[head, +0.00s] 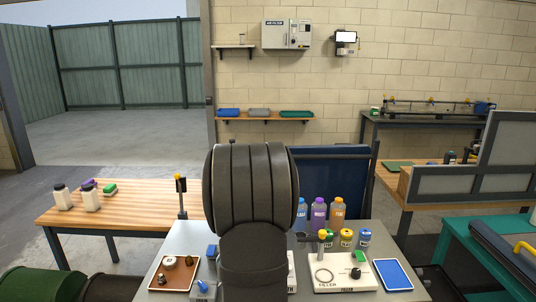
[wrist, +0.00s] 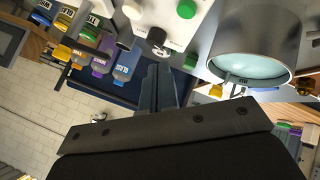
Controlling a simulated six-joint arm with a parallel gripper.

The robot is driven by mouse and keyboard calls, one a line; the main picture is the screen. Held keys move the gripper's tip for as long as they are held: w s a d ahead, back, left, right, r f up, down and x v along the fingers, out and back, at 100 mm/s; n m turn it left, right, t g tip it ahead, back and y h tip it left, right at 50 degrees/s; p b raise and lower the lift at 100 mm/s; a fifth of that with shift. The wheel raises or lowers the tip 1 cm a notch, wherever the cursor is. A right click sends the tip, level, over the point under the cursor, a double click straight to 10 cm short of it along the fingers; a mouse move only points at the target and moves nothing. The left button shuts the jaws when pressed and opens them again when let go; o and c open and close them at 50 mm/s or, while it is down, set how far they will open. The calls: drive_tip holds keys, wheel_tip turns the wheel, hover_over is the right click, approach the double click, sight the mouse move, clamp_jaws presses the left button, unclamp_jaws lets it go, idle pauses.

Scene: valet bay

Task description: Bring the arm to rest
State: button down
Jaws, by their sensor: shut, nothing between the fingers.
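My arm (head: 250,190) rises in the middle of the head view as a large dark ribbed link, over the grey worktop (head: 190,238). It hides the centre of the worktop, and my gripper does not show in that view. In the wrist view my gripper (wrist: 158,78) shows as two dark fingers close together, with nothing seen between them. The wrist view is strongly tilted. The fingers appear against the dark blue panel (wrist: 101,88), apart from the bottles; I cannot tell the distance.
Blue, purple and orange bottles (head: 319,214) and small capped containers (head: 346,238) stand right of my arm. A white filler panel (head: 330,284), a blue tray (head: 394,275) and a brown tray (head: 155,280) lie in front. A wooden table (head: 130,215) stands left.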

drive_tip(key=shift+f, duration=0.8)
drive_tip(key=w+d+r+m+g+h, duration=0.2)
drive_tip(key=d+r+m+g, duration=0.35)
drive_tip(key=r+m, duration=0.6)
drive_tip(key=a+m+g+y, duration=0.3)
drive_tip(key=a+m+y, duration=0.2)
drive_tip(key=m, duration=0.7)
wheel_tip(320, 180, down, 8)
drive_tip(key=shift+s, duration=0.4)
drive_tip(key=shift+a+f, duration=0.1)
